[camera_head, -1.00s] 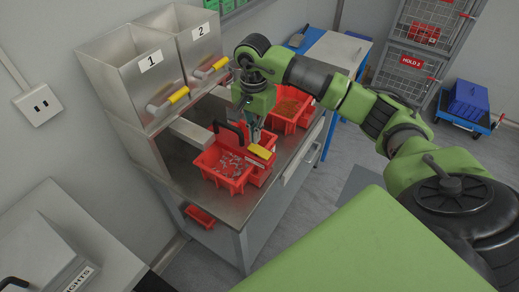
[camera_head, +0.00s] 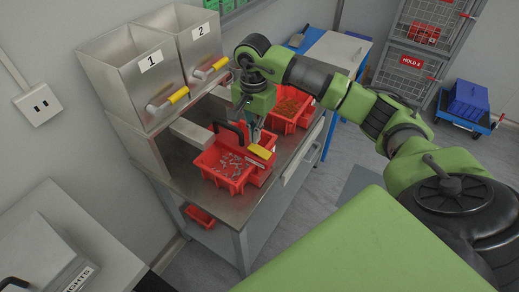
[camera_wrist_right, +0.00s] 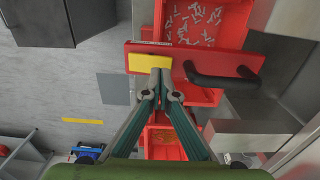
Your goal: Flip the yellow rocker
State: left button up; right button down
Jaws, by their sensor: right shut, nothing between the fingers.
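The yellow rocker (camera_head: 260,152) is a small yellow block at one end of a red panel (camera_head: 236,148) that also carries a black handle (camera_head: 231,131). In the right wrist view the yellow rocker (camera_wrist_right: 143,63) lies at the left end of the red panel (camera_wrist_right: 195,52), left of the black handle (camera_wrist_right: 222,80). My right gripper (camera_head: 255,138) is shut and empty, pointing down beside the rocker. In the wrist view its fingertips (camera_wrist_right: 161,74) meet at the rocker's right edge; I cannot tell whether they touch it. My left gripper is not in view.
A red bin with small metal parts (camera_head: 222,178) stands in front of the panel, and another red bin (camera_head: 289,108) behind. Steel hoppers 1 (camera_head: 130,75) and 2 (camera_head: 190,42) with yellow-tipped handles stand left. The metal bench (camera_head: 205,207) has bare room near its front edge.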

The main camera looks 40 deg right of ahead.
aim_at(255, 147)
jog(key=shift+f+b, duration=1.5)
jog(key=shift+f, duration=0.3)
dwell(0.6)
jog(key=shift+r, duration=0.15)
jog(key=shift+r+p, duration=1.9)
jog(key=shift+r, duration=1.55)
